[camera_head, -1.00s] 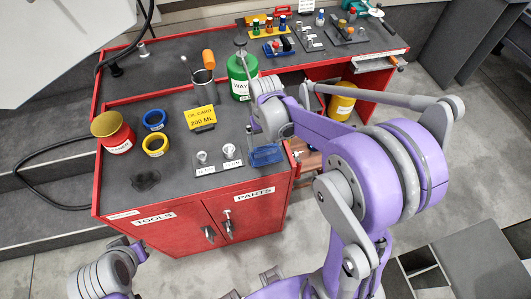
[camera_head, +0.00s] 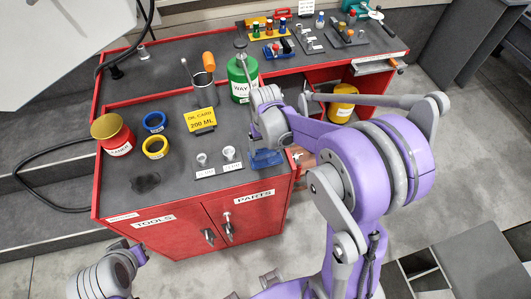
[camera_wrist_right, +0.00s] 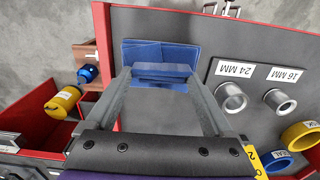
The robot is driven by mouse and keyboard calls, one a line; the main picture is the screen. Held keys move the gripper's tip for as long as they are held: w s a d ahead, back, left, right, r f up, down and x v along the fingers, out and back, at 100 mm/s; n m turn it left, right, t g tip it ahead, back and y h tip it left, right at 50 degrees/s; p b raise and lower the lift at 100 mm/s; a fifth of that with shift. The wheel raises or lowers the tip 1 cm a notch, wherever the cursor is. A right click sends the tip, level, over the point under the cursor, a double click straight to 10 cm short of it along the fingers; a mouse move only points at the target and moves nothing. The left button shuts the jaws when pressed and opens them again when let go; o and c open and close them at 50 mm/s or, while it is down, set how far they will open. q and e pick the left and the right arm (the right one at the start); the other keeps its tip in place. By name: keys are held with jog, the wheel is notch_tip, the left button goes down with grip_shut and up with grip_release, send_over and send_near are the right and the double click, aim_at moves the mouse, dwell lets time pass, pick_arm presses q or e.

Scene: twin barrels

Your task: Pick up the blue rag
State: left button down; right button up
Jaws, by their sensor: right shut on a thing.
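The blue rag (camera_head: 265,158) lies at the front right corner of the grey bench top, beside the small metal fittings. In the right wrist view the rag (camera_wrist_right: 160,54) is a folded blue cloth between my fingers. My right gripper (camera_wrist_right: 163,72) is shut on the rag, with its fingertips at the cloth. In the head view my right gripper (camera_head: 262,148) is partly hidden by its own wrist. I cannot tell whether the rag is clear of the bench top. My left arm shows at the lower left, but its gripper is not in view.
Two metal fittings (camera_head: 229,153) with size labels stand left of the rag. A yellow oil card (camera_head: 201,121), a green can (camera_head: 242,78), a red can (camera_head: 113,134), and blue (camera_head: 155,121) and yellow (camera_head: 155,146) rings stand on the bench. A yellow container (camera_head: 342,103) sits below, right.

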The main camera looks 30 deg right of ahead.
aim_at(265, 151)
notch_tip(265, 151, up, 10)
jog(key=shift+p, duration=0.3)
jog(key=o, duration=1)
jog(key=c, duration=0.7)
jog(key=shift+o, duration=0.2)
